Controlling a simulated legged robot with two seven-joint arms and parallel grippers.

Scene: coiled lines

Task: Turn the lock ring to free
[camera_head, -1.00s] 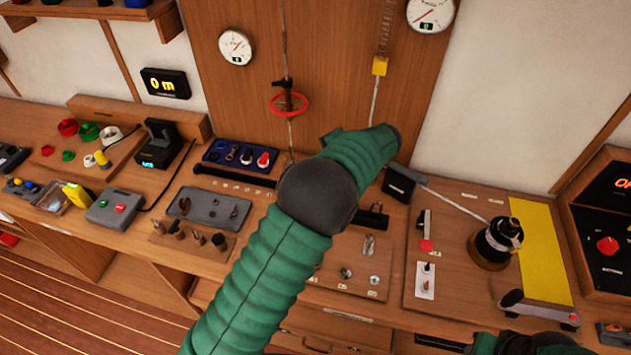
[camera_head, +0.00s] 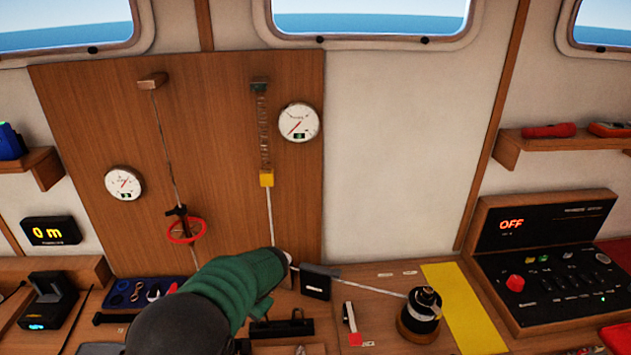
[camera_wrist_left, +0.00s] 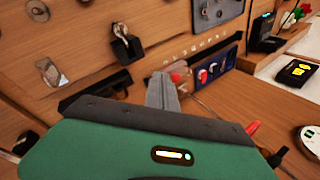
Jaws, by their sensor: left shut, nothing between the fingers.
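A red ring (camera_head: 187,230) sits around a thin line in front of the wooden back panel (camera_head: 225,120), with a small dark fitting (camera_head: 176,211) at its top. It is the likeliest lock ring, but I cannot read any lock mark on it. My left arm comes in from the bottom of the head view, and its far end is right of and below the ring, apart from it in the picture. In the left wrist view my left gripper (camera_wrist_left: 160,88) is shut and empty above the bench. My right gripper is out of view.
A black winch-like drum (camera_head: 421,308) stands on the bench, joined by a line to a black box (camera_head: 316,282). A blue tray (camera_head: 141,290) lies below the ring. A control console (camera_head: 545,255) stands at right.

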